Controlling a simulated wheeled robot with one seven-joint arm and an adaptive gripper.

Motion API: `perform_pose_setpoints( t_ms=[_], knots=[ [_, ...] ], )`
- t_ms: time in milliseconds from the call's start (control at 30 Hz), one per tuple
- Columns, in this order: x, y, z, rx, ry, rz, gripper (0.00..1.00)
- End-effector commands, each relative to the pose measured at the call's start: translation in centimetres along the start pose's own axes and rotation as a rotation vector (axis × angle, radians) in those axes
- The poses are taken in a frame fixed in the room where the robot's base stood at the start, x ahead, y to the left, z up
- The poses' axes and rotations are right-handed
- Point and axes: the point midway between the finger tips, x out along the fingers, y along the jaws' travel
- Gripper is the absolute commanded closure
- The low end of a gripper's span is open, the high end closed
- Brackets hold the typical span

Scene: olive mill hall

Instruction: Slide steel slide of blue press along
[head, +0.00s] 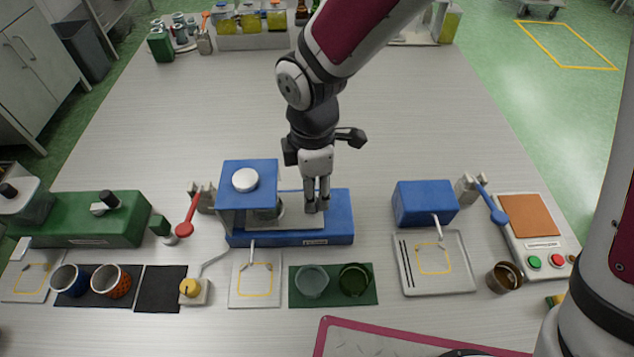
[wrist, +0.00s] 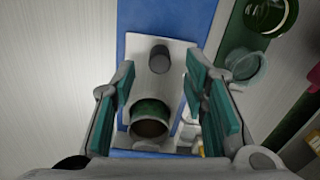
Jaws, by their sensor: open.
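The blue press (head: 342,226) stands at the middle front of the table, with a blue hood over its left end. Its steel slide (head: 294,220) lies on the blue base, partly under the hood; it also shows in the wrist view (wrist: 178,48). A dark upright knob (wrist: 159,59) stands on the slide. A green-walled cup (wrist: 150,118) stands on the slide, partly under the hood in the head view. My gripper (head: 317,208) points down over the slide's right part. It is open, its fingers on either side of the slide in the wrist view; contact with the knob cannot be told.
A green machine (head: 88,222) with a red-handled lever stands left. A blue box (head: 425,203) with a spout and a panel with buttons (head: 540,244) stand right. Two cups on a green mat (head: 333,298) and a white tray (head: 240,296) lie in front.

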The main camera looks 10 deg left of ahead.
Motion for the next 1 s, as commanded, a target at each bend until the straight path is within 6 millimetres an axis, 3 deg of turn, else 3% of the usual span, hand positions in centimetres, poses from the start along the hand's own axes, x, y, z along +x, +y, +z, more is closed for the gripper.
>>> perform_pose_setpoints(
  t_ms=[233, 633, 800, 1000],
  knots=[
    [3.1, 0.0, 0.0, 0.000, 0.000, -0.001, 0.59],
    [3.7, 0.0, 0.0, 0.000, 0.000, 0.001, 0.59],
    [3.6, 0.0, 0.0, 0.001, 0.000, 0.001, 0.98],
    [3.7, 0.0, 0.0, 0.001, 0.000, 0.001, 1.00]
  ],
)
